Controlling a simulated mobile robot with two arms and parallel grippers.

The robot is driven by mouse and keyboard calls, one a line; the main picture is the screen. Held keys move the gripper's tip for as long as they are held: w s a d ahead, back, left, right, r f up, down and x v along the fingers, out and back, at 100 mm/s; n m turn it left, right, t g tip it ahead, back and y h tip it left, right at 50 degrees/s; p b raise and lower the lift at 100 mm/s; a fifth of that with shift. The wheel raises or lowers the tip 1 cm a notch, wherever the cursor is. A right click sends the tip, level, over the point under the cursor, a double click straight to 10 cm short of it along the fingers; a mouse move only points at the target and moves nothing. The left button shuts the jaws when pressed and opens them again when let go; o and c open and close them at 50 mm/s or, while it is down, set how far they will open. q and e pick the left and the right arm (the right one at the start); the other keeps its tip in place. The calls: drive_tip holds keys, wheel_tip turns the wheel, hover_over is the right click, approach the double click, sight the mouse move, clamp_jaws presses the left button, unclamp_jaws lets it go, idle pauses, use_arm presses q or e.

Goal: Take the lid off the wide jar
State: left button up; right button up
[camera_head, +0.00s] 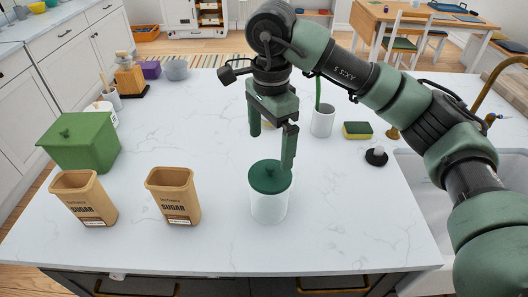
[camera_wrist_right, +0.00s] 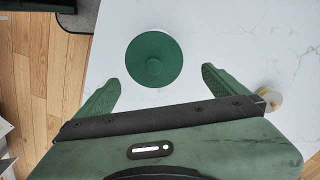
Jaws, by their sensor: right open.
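The wide jar (camera_head: 268,208) stands upright on the white counter, with a clear or whitish body. My right gripper (camera_head: 271,148) is open and points down above the lid, with one finger overlapping the lid's right side in the head view. In the right wrist view the lid (camera_wrist_right: 154,60) shows from above, a little beyond the open fingertips (camera_wrist_right: 160,80). I see no contact with it. My left gripper is not in view.
Two tan sugar containers (camera_head: 173,197) and a green lidded box (camera_head: 82,143) stand left of the jar. A white cup (camera_head: 322,122), a yellow-green sponge (camera_head: 357,130) and a small black-based item (camera_head: 377,155) are at the back right. The sink (camera_head: 415,185) is right. Counter around the jar is clear.

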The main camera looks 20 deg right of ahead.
sight(270, 165)
drive_tip(key=shift+s+f+p, duration=0.75)
drive_tip(key=shift+s+f, duration=0.3)
drive_tip(key=shift+s, duration=0.05)
drive_tip(key=f+p, duration=0.1)
drive_tip(key=f, duration=0.1)
drive_tip(key=w+f, duration=0.1)
drive_tip(key=f, duration=0.1)
drive_tip(key=shift+w+f+p, duration=0.2)
drive_tip(key=shift+f+p, duration=0.15)
drive_tip(key=shift+p, duration=0.05)
drive_tip(key=shift+s, duration=0.2)
drive_tip(key=shift+a, duration=0.1)
drive_tip(key=shift+c, duration=0.7)
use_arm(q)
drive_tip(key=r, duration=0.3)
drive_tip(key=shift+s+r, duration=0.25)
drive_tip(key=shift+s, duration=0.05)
use_arm(e)
drive_tip(key=c, duration=1)
